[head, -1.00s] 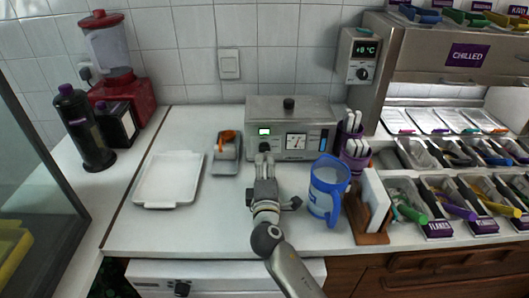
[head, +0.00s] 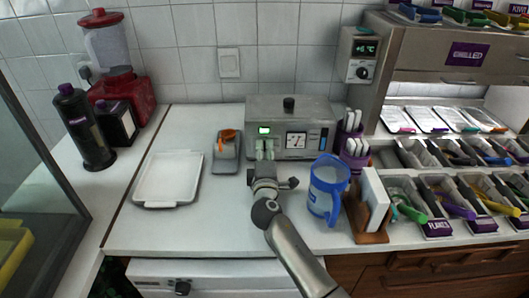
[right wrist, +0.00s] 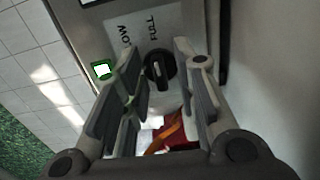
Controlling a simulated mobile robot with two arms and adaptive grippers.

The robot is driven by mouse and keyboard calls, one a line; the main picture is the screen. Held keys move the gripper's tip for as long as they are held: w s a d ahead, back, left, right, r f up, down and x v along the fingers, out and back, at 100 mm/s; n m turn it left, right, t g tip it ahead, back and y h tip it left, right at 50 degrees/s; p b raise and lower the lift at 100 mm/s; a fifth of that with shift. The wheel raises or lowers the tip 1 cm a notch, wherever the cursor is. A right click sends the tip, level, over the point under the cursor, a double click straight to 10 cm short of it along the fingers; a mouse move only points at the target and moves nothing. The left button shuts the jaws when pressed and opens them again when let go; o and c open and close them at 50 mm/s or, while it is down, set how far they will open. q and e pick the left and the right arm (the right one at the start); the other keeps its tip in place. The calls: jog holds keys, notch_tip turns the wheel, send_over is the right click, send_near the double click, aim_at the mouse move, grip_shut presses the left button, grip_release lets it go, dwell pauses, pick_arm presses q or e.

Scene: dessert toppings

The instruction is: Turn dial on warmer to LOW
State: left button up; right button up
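The warmer (head: 262,105) is a silver metal box against the tiled wall, with a lit green display, a gauge and a black knob on top. Its black dial (right wrist: 159,69) shows in the right wrist view on a pale panel marked LOW and FULL. My right gripper (head: 265,150) is at the warmer's front, below the green display; it also shows in the right wrist view (right wrist: 158,62). Its fingers are open on either side of the dial; I cannot tell whether they touch it. In the head view the fingers hide the dial. My left gripper is not in view.
A blue pitcher (head: 327,192) stands just right of my right arm. A grey holder (head: 227,158) with an orange item is left of the warmer. A white tray (head: 154,200) lies farther left. Purple cups (head: 353,158) of utensils stand right of the warmer.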

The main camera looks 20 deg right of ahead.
jog(key=shift+c, duration=0.9)
jog(key=shift+n, duration=0.4)
jog(key=n+p, duration=0.2)
jog(key=n, duration=0.1)
jog(key=shift+r+n, duration=0.1)
jog(key=shift+n, duration=0.2)
jog(key=n+p, duration=0.2)
jog(key=n, duration=0.2)
jog(key=shift+n, duration=0.3)
jog(key=o, duration=0.6)
jog(key=shift+o, duration=0.2)
